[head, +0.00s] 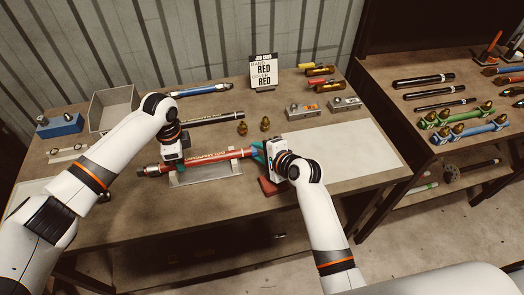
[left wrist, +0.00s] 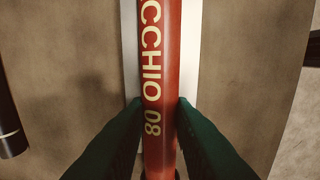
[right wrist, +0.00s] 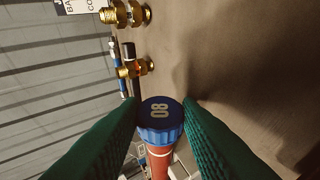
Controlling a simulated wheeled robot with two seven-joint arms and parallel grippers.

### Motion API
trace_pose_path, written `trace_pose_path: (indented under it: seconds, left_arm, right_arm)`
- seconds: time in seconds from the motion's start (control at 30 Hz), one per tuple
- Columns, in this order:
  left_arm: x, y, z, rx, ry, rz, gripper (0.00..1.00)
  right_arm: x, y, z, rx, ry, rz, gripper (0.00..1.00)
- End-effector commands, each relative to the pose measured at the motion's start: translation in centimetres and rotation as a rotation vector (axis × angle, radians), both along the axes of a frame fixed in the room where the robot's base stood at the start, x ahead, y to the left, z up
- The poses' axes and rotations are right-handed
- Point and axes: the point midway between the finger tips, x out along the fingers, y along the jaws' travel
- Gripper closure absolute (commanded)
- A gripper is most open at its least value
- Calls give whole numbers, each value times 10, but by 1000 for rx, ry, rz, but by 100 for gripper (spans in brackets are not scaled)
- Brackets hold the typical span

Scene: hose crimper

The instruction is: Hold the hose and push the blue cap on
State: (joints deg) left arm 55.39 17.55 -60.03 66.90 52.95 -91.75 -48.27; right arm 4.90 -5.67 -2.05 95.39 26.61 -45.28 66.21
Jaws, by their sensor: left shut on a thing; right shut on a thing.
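The red hose (head: 217,157) lies along a pale metal cradle (head: 207,175) on the table. My left gripper (head: 174,163) is shut on the hose near its left part; in the left wrist view its green fingers (left wrist: 158,103) press both sides of the lettered hose (left wrist: 160,60). My right gripper (head: 257,153) is at the hose's right end. In the right wrist view its green fingers (right wrist: 163,103) are shut on the blue cap (right wrist: 160,122), marked 08. The cap sits in line with the red hose end (right wrist: 158,160); how deep it sits is hidden.
A dark red block (head: 268,187) lies just in front of my right gripper. Two brass fittings (head: 265,124) and a black hose (head: 215,118) lie behind the red hose. A sign (head: 263,71) reading RED stands at the back. A pale mat (head: 345,155) at right is clear.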

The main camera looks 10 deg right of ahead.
Motion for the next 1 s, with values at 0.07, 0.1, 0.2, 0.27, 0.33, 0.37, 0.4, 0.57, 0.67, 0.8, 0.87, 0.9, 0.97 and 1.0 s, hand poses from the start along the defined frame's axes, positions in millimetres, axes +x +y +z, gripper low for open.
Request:
trace_pose_path:
  seconds: [0.07,0.1,0.2,0.27,0.33,0.37,0.4,0.57,0.67,0.8,0.87,0.9,0.97,1.0]
  left_arm:
    - [0,-2,1,-3,-2,-2,100]
    - [0,-2,1,-3,-2,-2,100]
    - [0,-2,1,-4,-2,-2,100]
    - [0,-2,1,-5,-2,-2,100]
    - [0,-3,1,-5,-2,-2,100]
    - [0,-3,1,-5,-2,-2,100]
    - [0,-2,1,-5,-2,-2,100]
    - [0,-2,1,-4,-1,-2,100]
    - [0,-2,1,-3,-1,-2,100]
    - [0,-1,1,-3,-1,-1,100]
    - [0,-1,1,-2,-1,-1,100]
    - [0,-1,1,-2,-1,-1,100]
    - [0,-1,1,-2,-1,-1,100]
    - [0,-1,1,-2,-1,-1,100]
  right_arm:
    - [-1,5,0,5,1,4,90]
    - [-1,6,0,6,1,5,90]
    - [-1,8,1,6,1,6,90]
    - [-1,8,1,6,1,6,90]
    - [-1,8,1,6,1,6,58]
    - [-1,8,1,6,1,6,53]
    - [-1,8,0,5,1,5,46]
    - [-1,7,0,4,0,5,44]
    - [-1,7,0,3,0,4,44]
    - [-6,3,4,3,0,3,44]
    - [-12,0,7,3,0,1,44]
    - [-18,-3,9,4,1,3,44]
    - [-27,-8,15,2,-1,2,44]
    - [-34,-11,19,2,-1,2,44]
